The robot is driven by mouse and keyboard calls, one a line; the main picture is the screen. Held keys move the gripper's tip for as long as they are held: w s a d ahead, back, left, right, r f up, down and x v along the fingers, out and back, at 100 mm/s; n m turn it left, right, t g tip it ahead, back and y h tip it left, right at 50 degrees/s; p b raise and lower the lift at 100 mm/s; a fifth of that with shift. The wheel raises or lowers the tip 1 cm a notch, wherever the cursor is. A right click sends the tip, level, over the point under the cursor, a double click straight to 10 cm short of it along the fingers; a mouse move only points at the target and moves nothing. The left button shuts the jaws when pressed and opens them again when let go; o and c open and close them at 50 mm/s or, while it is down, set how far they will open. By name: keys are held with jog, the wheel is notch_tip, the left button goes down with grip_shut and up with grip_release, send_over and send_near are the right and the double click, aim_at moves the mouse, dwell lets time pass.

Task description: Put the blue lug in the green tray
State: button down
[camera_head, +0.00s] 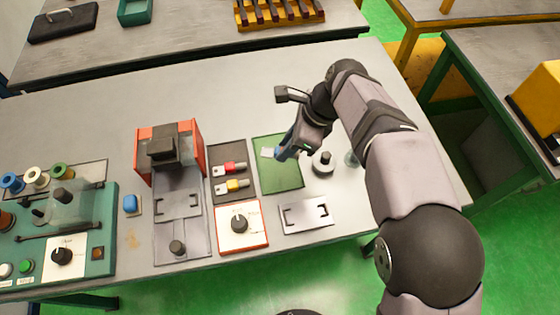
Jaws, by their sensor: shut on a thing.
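The green tray (281,180) is a flat green rectangle on the bench, right of the dark tray. My gripper (283,151) is over the upper part of the green tray, reaching in from the right. It is shut on the blue lug (277,153). A small patch of blue shows at the fingertips, with a pale piece to its left; the rest is hidden by my gripper. I cannot tell whether the lug touches the tray.
A red lug (230,168) and a yellow lug (235,185) lie on the dark tray (221,154). An orange-sided press (168,148) stands further left. A white panel with a knob (240,224) and a metal plate (306,216) lie in front. A round dark-topped weight (324,164) stands right of the tray.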

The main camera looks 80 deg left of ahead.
jog(key=shift+f+p, duration=1.25)
jog(key=shift+f, duration=3.5)
jog(key=shift+f, duration=0.2)
jog(key=c, duration=1.6)
grip_release()
jog(key=shift+r, duration=0.1)
jog(key=shift+r, duration=0.2)
jog(key=b+v, duration=0.2)
jog(key=v, duration=1)
jog(key=shift+b, duration=0.35)
jog(key=shift+f, duration=0.1)
